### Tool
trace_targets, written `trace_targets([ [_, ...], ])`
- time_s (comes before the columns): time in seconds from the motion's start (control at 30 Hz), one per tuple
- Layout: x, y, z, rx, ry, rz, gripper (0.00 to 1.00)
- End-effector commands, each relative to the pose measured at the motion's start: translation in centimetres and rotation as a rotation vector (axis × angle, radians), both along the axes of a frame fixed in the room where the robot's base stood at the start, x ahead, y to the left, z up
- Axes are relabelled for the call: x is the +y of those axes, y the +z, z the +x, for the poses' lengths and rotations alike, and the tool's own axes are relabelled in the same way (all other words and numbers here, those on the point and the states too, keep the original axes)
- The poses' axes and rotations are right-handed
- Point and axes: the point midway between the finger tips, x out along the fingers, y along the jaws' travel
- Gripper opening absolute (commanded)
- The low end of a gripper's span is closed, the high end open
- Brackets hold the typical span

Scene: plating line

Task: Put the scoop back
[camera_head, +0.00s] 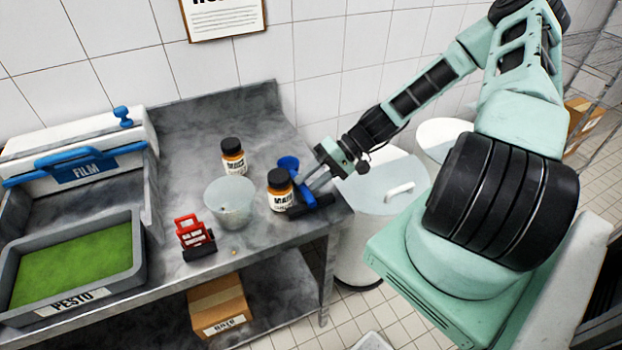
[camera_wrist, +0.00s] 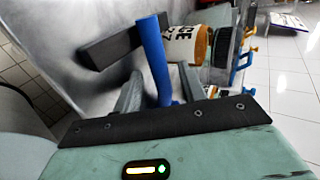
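A blue scoop (camera_head: 288,163) is at the right end of the steel bench, by a blue holder with a black base (camera_head: 312,205). Which blue parts belong to the scoop and which to the holder is hard to tell. My gripper (camera_head: 318,181) is at this spot, reaching in from the right. In the wrist view a blue bar (camera_wrist: 154,55) stands between my two fingers (camera_wrist: 160,80), with gaps visible on both sides. The fingers are apart and do not appear to press on it. The dark base bar (camera_wrist: 108,48) lies beyond the left finger.
A clear tub (camera_head: 230,222) and a red holder (camera_head: 188,232) are to the left. A pesto tray (camera_head: 137,262) is at far left. White lidded bins (camera_head: 360,240) stand right of the bench.

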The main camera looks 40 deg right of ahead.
Motion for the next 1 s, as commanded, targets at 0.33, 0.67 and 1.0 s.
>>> trace_targets([
  [0.33, -0.3, 0.3, 0.0, -0.001, -0.002, -0.001, 0.41],
  [0.67, -5.0, 3.2, -1.4, -0.002, -0.004, -0.007, 0.41],
  [1.0, -9.1, 6.4, -2.7, -0.001, -0.003, -0.002, 0.41],
])
